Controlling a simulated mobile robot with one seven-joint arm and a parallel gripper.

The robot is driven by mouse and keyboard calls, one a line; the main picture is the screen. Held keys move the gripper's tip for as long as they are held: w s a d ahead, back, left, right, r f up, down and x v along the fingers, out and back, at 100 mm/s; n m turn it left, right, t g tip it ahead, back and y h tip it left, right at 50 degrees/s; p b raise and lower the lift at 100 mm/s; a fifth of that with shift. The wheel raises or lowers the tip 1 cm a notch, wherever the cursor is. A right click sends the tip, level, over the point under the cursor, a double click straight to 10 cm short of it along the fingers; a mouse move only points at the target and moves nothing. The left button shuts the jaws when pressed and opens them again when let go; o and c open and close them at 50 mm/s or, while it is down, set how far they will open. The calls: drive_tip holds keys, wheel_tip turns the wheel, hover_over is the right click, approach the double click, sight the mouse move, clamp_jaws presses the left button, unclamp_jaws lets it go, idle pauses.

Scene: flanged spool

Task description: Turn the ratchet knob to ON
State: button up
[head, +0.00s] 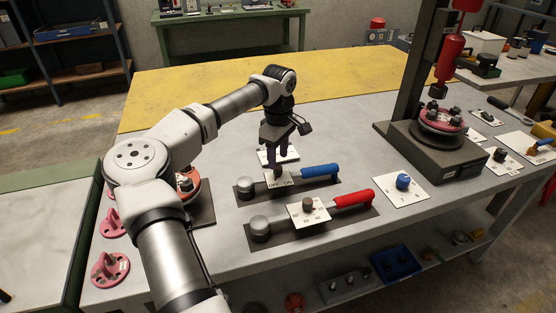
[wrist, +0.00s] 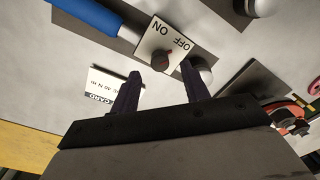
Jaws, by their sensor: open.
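The ratchet knob (wrist: 162,60) is small and dark with a red mark, on a white plate (wrist: 151,44) lettered OFF and ON. The red mark seems to lie on the OFF side, but it is small. In the head view the plate (head: 279,180) sits on the tool with the blue handle (head: 320,171); the knob is mostly hidden by my fingers there. My gripper (wrist: 161,84) is open and empty, fingers pointing down over the plate. In the wrist view the knob shows just beyond and between the fingertips; contact cannot be told.
A similar tool with a red handle (head: 352,201) and its own dial lies in front. A card with a blue knob (head: 403,182) lies to the right. A dark press stand (head: 435,150) is further right. A lettered white card (wrist: 110,88) lies beside the tool. The yellow mat (head: 200,95) behind is clear.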

sight(278, 167)
drive_tip(key=shift+f+p, duration=0.35)
drive_tip(key=shift+f, duration=1.4)
drive_tip(key=c, duration=1)
